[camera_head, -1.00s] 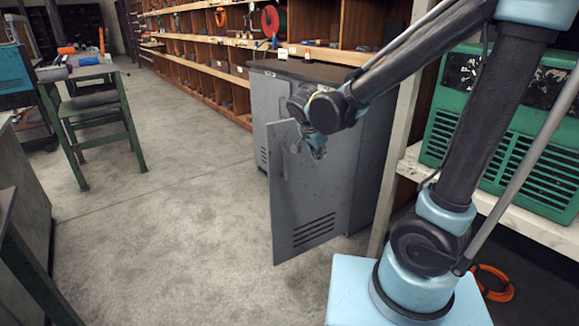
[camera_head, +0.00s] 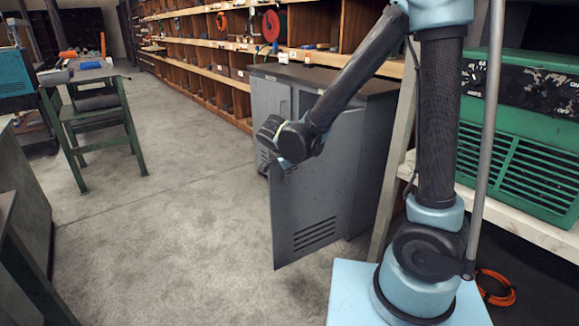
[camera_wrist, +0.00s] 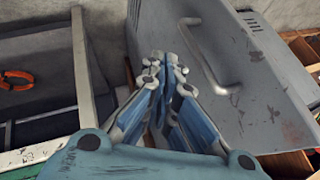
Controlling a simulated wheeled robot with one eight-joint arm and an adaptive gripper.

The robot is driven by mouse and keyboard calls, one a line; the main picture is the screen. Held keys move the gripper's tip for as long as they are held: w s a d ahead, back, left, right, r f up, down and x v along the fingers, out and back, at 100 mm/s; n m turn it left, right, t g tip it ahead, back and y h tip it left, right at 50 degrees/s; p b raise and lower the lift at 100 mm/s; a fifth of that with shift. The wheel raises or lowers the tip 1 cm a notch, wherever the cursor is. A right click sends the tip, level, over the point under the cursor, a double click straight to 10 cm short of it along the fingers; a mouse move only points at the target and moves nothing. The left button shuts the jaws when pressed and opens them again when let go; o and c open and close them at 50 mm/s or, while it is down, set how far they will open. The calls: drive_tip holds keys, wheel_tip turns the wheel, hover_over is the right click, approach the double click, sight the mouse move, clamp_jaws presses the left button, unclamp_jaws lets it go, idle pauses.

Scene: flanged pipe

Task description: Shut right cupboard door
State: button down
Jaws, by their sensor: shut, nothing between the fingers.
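The grey cupboard (camera_head: 330,72) stands against the shelving in the head view. Its right door (camera_head: 315,205) is open, swung out toward me, with slots low on its face. In the wrist view the door panel (camera_wrist: 265,85) fills the right half, with its bar handle (camera_wrist: 203,58) sticking out. My gripper (camera_wrist: 165,62) is shut and empty, in front of the panel and just left of the handle in that view. I cannot tell whether it touches the door. In the head view my wrist hides the fingers and the door's upper free corner.
A green slotted machine (camera_head: 525,150) sits on a pale shelf right of my arm. An orange cable coil (camera_head: 497,287) lies on the floor below. A green-legged table (camera_head: 90,75) stands at the left. The floor (camera_head: 160,235) between is clear.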

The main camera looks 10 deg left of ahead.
drive_tip(key=w+a+f, duration=0.1)
drive_tip(key=w+f, duration=0.2)
drive_tip(key=w, duration=0.3)
drive_tip(key=shift+a+f, duration=0.3)
drive_tip(key=shift+a, duration=0.1)
drive_tip(key=shift+w+a, duration=0.1)
drive_tip(key=shift+w, duration=0.1)
